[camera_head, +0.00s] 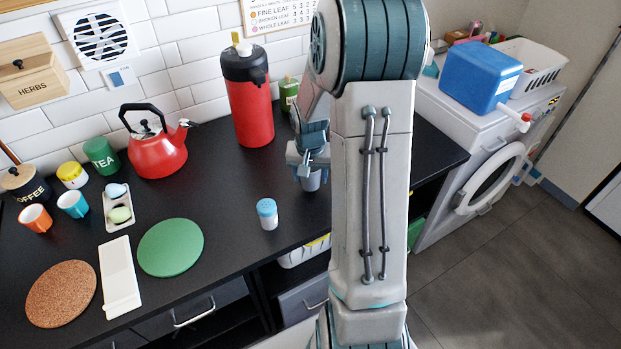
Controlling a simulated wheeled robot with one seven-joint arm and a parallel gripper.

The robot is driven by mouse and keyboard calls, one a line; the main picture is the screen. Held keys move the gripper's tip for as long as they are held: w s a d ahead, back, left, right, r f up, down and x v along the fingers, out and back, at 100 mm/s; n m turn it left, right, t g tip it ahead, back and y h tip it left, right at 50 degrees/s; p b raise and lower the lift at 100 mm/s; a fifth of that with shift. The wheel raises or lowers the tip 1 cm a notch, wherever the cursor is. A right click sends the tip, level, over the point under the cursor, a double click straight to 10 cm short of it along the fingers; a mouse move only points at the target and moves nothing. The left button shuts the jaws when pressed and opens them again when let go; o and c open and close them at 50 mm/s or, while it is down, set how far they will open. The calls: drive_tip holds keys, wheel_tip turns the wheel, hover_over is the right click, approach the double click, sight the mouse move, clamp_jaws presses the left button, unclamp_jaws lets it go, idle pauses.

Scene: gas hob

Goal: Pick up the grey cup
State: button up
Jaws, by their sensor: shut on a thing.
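The grey cup (312,183) shows just under my gripper (308,168), near the right part of the black counter. My gripper points down and is shut on the cup. Only a small part of the cup's side is visible; the rest is hidden behind my gripper and my arm. I cannot tell whether its base touches the counter.
A small white jar with a blue lid (267,213) stands to the left of the cup. A red flask (247,100) and a green bottle (288,92) stand behind. A red kettle (157,150) and a green round board (171,247) are further left.

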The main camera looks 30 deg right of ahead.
drive_tip(key=r, duration=0.1)
drive_tip(key=d+r, duration=0.1)
drive_tip(key=r, duration=0.1)
drive_tip(key=shift+s+d, duration=0.15)
drive_tip(key=s+d+r, duration=0.1)
drive_tip(key=d+r, duration=0.1)
drive_tip(key=d, duration=0.1)
drive_tip(key=s+d+r, duration=0.1)
drive_tip(key=d+r, duration=0.1)
drive_tip(key=d, duration=0.1)
drive_tip(key=s+d+r, duration=0.1)
drive_tip(key=d+r, duration=0.1)
drive_tip(key=d, duration=0.2)
drive_tip(key=shift+b, duration=0.3)
